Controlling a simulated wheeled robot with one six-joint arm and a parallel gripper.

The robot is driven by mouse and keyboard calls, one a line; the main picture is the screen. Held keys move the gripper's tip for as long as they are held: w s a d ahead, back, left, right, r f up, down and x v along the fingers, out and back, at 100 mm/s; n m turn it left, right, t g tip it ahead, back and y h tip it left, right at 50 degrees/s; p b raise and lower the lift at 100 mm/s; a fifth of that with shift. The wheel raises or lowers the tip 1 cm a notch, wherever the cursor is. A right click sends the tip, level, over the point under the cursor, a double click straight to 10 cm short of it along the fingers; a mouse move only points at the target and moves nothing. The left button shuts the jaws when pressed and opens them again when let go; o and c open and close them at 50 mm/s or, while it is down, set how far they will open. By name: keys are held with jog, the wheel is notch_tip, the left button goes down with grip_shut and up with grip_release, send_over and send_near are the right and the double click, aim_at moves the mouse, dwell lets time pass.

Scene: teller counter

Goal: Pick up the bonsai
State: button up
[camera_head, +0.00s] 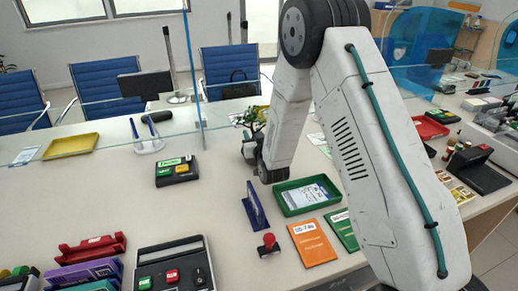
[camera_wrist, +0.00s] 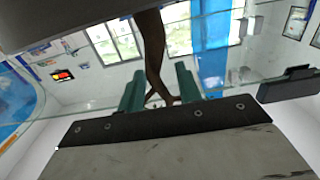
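The bonsai's green leaves (camera_head: 254,115) show in the head view, left of my forearm near the middle of the counter. Its lower part is partly hidden by my wrist. In the wrist view its brown trunk (camera_wrist: 154,52) runs down between the two teal fingers of my gripper (camera_wrist: 160,86) and forks near the palm plate. The fingers stand apart, with narrow gaps beside the trunk.
A green tray (camera_head: 309,210), an upright blue stand (camera_head: 256,206) and a red-handled stamp (camera_head: 269,243) lie in front of my wrist. A clear partition (camera_head: 199,120) stands left of the bonsai. A yellow tray (camera_head: 70,146) is far left. Bare counter lies at left centre.

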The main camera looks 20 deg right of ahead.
jog(key=shift+w, duration=0.2)
grip_shut()
dwell(1.3)
